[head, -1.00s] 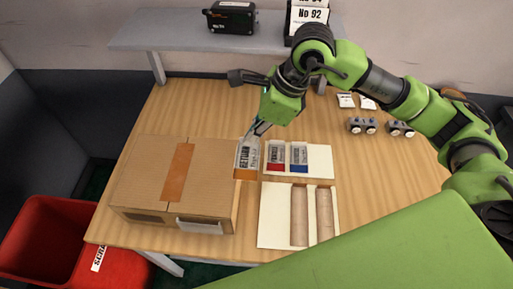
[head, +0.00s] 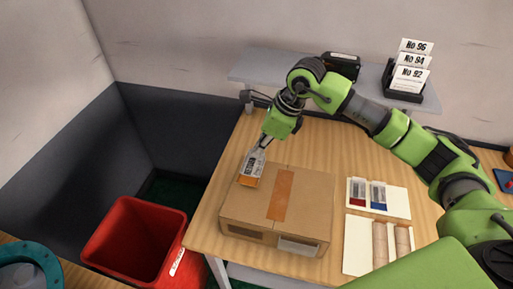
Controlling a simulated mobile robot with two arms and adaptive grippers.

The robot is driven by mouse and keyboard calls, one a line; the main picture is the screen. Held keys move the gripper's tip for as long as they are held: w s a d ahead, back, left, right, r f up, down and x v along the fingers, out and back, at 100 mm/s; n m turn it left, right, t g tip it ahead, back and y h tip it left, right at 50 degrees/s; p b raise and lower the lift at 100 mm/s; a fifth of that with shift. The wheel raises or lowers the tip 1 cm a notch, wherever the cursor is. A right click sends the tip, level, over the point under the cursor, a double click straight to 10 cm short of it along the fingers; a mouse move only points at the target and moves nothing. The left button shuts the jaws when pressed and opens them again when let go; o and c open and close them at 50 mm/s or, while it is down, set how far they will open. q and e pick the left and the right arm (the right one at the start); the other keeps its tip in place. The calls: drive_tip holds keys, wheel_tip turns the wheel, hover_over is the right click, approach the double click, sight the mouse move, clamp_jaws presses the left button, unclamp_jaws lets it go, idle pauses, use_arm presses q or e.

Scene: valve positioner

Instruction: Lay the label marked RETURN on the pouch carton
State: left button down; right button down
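The RETURN label (head: 252,167) is a white tag with dark print and an orange lower end. My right gripper (head: 263,143) is shut on its upper end and holds it tilted over the far left part of a brown carton. This carton (head: 304,207) is closed, with an orange-brown tape strip (head: 281,194) on top, and stands on the wooden table. I cannot tell whether the label touches the carton. My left gripper is not in view.
A white tray (head: 398,204) right of the carton holds a red-ended and a blue-ended label. Below it a white board (head: 357,247) bears two brown rolls. A red bin (head: 130,240) stands left of the table. A grey shelf (head: 270,70) with a card holder (head: 404,92) is behind.

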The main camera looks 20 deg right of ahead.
sight(257, 163)
wheel_tip(257, 163, down, 6)
drive_tip(key=b, duration=0.2)
drive_tip(key=shift+a+b, duration=0.15)
drive_tip(key=shift+b, duration=0.2)
drive_tip(key=shift+f, duration=0.45)
drive_tip(key=shift+b, duration=0.7)
idle(0.4)
drive_tip(key=shift+f, duration=0.1)
idle(0.4)
drive_tip(key=shift+f+b, duration=0.2)
drive_tip(key=shift+b, duration=0.3)
drive_tip(key=shift+f+b, duration=0.2)
drive_tip(key=shift+b, duration=0.4)
idle(0.7)
